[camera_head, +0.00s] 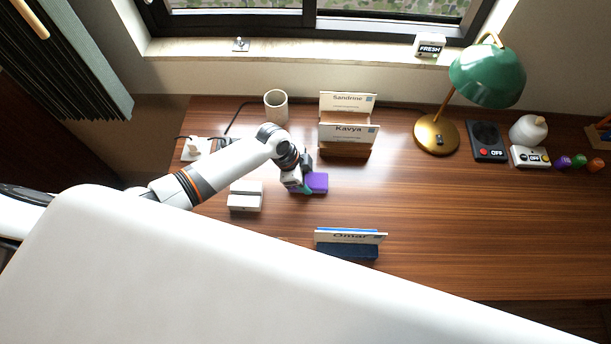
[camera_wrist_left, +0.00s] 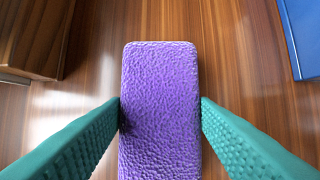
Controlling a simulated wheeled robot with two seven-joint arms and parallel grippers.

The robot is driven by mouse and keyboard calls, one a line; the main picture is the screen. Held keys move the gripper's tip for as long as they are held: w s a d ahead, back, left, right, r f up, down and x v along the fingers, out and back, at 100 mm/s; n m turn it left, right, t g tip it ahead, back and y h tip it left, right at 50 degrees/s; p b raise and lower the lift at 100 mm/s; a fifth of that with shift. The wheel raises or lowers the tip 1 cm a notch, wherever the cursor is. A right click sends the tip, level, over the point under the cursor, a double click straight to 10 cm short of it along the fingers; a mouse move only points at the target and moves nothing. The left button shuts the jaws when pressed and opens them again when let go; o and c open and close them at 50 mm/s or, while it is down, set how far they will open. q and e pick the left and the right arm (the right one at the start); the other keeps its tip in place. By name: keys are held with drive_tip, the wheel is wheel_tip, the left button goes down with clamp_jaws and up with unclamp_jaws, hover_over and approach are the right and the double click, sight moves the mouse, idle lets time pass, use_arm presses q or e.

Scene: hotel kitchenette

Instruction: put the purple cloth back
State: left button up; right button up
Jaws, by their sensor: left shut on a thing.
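The purple cloth (camera_head: 317,182) is a small block-shaped folded piece on the wooden desk in the head view. In the left wrist view the cloth (camera_wrist_left: 160,85) is upright in the picture, with a rough, bumpy purple surface. My left gripper (camera_head: 304,187) reaches in from the left and is shut on the cloth. Its green fingers (camera_wrist_left: 160,112) touch the cloth on both sides. I cannot tell whether the cloth rests on the desk or is slightly above it. My right gripper is not in view.
A white block-like holder (camera_head: 245,196) stands left of the gripper. A beige cup (camera_head: 276,106) and green lamp (camera_head: 487,76) are farther back. The desk's right middle (camera_head: 470,210) is clear.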

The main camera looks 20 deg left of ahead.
use_arm(q)
drive_tip(key=o, duration=1)
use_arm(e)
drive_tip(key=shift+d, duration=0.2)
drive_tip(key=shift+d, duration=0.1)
use_arm(q)
drive_tip(key=shift+r, duration=0.25)
drive_tip(key=v, duration=1.1)
drive_tip(key=shift+s+a+r, duration=0.1)
drive_tip(key=shift+a+r, duration=0.05)
drive_tip(key=shift+r, duration=0.25)
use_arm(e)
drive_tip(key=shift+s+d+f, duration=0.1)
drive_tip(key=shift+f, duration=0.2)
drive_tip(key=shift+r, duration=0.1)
